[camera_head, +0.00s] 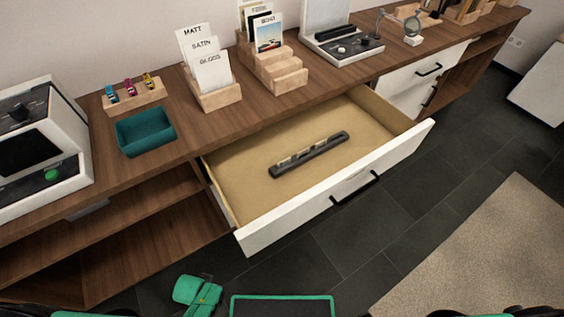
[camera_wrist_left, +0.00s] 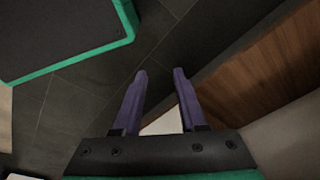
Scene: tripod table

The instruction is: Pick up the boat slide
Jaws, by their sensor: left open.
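A long dark holder (camera_head: 310,155) lies in the open drawer (camera_head: 240,200), with several small pale slides (camera_head: 294,158) standing in it. They are too small to tell which one, if any, shows a boat. My left gripper (camera_wrist_left: 160,75) shows in the left wrist view with its two purple fingers apart and nothing between them. It points down past a wooden cabinet side toward the dark floor and is away from the drawer. In the head view its fingers are not visible. My right gripper is not in view.
The white drawer front (camera_head: 340,190) with a black handle juts out over the dark tiled floor. On the wooden counter (camera_head: 180,120) stand a teal tray (camera_head: 145,131), card holders (camera_head: 215,95), a grey-white device (camera_head: 342,45) and a white machine (camera_head: 40,150). A beige rug (camera_head: 490,250) lies at right.

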